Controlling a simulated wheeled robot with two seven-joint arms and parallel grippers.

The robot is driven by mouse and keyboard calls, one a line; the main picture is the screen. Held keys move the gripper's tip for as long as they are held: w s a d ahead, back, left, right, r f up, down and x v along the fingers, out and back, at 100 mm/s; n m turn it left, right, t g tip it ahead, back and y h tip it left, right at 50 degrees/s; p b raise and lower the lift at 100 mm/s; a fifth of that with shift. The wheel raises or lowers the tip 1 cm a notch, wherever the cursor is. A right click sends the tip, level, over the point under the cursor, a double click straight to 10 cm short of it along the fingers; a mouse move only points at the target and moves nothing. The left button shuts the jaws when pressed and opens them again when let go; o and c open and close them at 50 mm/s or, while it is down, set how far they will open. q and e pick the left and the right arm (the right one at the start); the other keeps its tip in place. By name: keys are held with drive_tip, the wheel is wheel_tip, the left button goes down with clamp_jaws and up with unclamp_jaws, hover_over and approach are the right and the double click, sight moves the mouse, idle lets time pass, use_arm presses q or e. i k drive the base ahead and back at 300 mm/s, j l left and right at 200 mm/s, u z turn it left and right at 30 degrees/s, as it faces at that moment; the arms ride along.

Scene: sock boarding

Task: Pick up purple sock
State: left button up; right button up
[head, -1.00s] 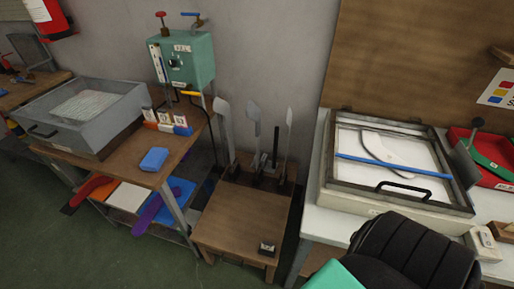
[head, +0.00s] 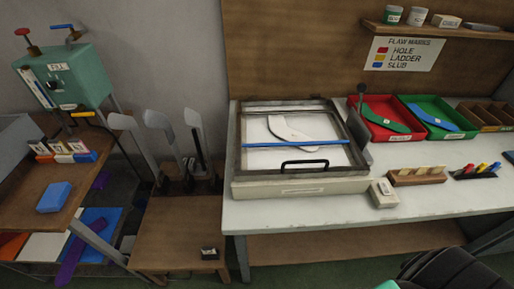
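A long purple sock-like piece (head: 71,262) lies on the low shelf under the wooden table at the lower left of the head view. It lies over a blue piece (head: 100,222) and hangs past the shelf's front edge. A small purple patch (head: 101,181) shows further back, and I cannot tell what it belongs to.
The white bench (head: 300,215) holds a framed lightbox and trays.

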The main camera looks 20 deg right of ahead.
sight(65, 274)
drive_tip(key=z, duration=0.15)
drive_tip(key=u, duration=1.45)
